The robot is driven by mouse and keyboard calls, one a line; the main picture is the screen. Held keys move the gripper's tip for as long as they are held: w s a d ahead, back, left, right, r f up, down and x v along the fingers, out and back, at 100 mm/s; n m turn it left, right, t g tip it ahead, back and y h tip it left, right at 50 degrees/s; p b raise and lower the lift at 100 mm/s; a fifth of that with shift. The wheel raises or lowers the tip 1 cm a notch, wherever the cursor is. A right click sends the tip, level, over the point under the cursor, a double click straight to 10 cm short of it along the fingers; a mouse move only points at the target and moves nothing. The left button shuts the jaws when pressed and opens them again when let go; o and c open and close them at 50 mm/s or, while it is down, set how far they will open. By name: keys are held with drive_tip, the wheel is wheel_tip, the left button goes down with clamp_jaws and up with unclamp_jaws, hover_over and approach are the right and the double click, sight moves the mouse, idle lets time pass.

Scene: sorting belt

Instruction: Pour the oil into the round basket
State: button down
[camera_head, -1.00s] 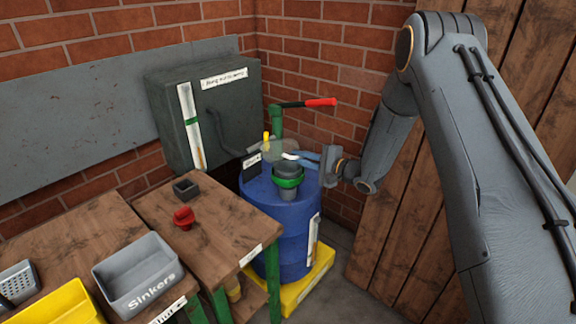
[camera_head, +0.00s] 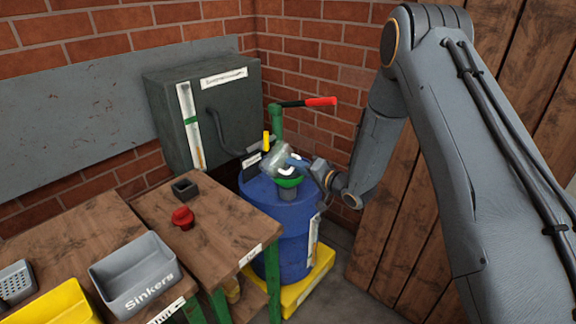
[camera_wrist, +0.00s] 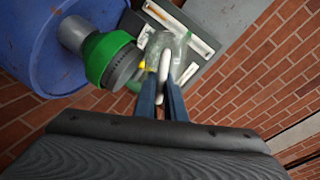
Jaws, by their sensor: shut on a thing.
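My gripper (camera_head: 300,163), with blue fingers, is shut on the white handle of a clear vessel (camera_head: 277,155). The vessel is tilted above the round basket (camera_head: 289,182), which has a green rim and sits on top of the blue drum (camera_head: 283,218). In the wrist view the fingers (camera_wrist: 167,82) close on the vessel's handle, and the clear vessel (camera_wrist: 164,43) is beside the basket's green band (camera_wrist: 110,55). The vessel overlaps the basket in the head view, so I cannot tell whether they touch. I cannot make out oil or a stream.
A pump lever with a red grip (camera_head: 320,101) stands behind the drum. A dark grey cabinet (camera_head: 220,115) is at the wall. The wooden table (camera_head: 215,220) at left holds a red knob (camera_head: 183,217) and a small dark box (camera_head: 185,189). A grey Sinkers bin (camera_head: 135,280) is nearer.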

sight(288, 172)
drive_tip(key=shift+a+f+n+b, duration=0.1)
drive_tip(key=shift+f+n+b, duration=0.4)
drive_tip(key=shift+n, duration=0.2)
drive_tip(key=n, duration=0.1)
drive_tip(key=r+n+t, duration=0.1)
drive_tip(key=n, duration=0.1)
drive_tip(key=shift+s+a+r, duration=0.15)
drive_tip(key=shift+r, duration=0.05)
drive_tip(key=s+a+f+n+b, duration=0.1)
drive_tip(key=f+n+b, duration=0.1)
drive_tip(key=n, duration=0.1)
drive_tip(key=shift+s+a+n+t+b, duration=0.3)
drive_tip(key=shift+s+a+b, duration=0.05)
drive_tip(key=shift+s+a, duration=0.05)
drive_tip(key=n+b, duration=0.1)
drive_tip(key=s+a+f+n+b, duration=0.1)
drive_tip(key=n, duration=0.1)
drive_tip(key=shift+s+a+f+t, duration=0.1)
drive_tip(key=shift+s+a+t, duration=0.05)
drive_tip(key=shift+s+t, duration=0.15)
drive_tip(key=shift+r+n, duration=0.25)
drive_tip(key=shift+n, duration=0.15)
wheel_tip(288, 172, up, 6)
drive_tip(key=p, duration=0.3)
drive_tip(key=shift+a+f, duration=0.1)
drive_tip(key=shift+f, duration=0.15)
